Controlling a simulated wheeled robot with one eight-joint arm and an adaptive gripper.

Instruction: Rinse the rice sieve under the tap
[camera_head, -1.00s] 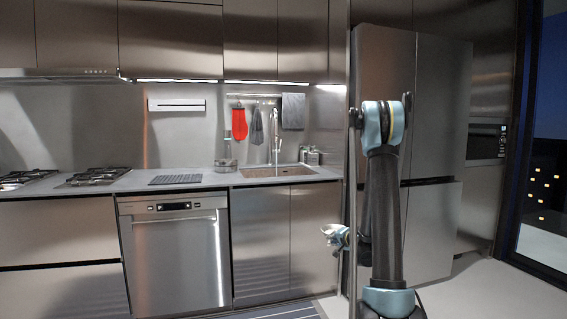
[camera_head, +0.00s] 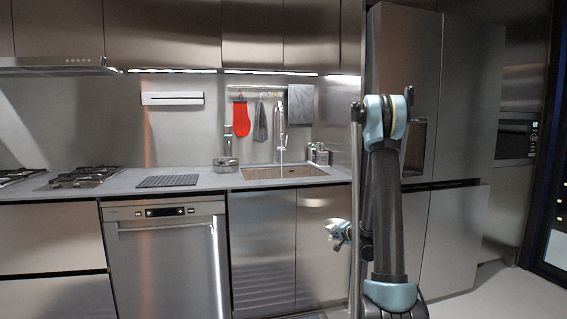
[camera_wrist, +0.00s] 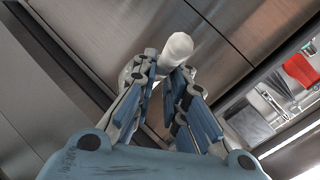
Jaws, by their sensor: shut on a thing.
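My gripper (camera_wrist: 168,88) is shut on a pale thing with a rounded white end, taken as the rice sieve (camera_wrist: 178,46). Its mesh cannot be made out clearly, and the fingers hide part of it. In the head view my gripper (camera_head: 340,236) is low in front of the sink cabinet, partly hidden by my arm. It is below counter height and apart from the sink (camera_head: 262,173). The tap (camera_head: 282,143) stands upright at the back of the sink. I cannot tell whether water runs.
A dark ribbed mat (camera_head: 168,181) lies on the counter (camera_head: 120,184), left of the sink. A glass container (camera_head: 226,163) and small bottles (camera_head: 318,154) flank the sink. A red mitt (camera_head: 241,116) hangs behind. The dishwasher (camera_head: 168,262) and fridge (camera_head: 450,120) bound the space.

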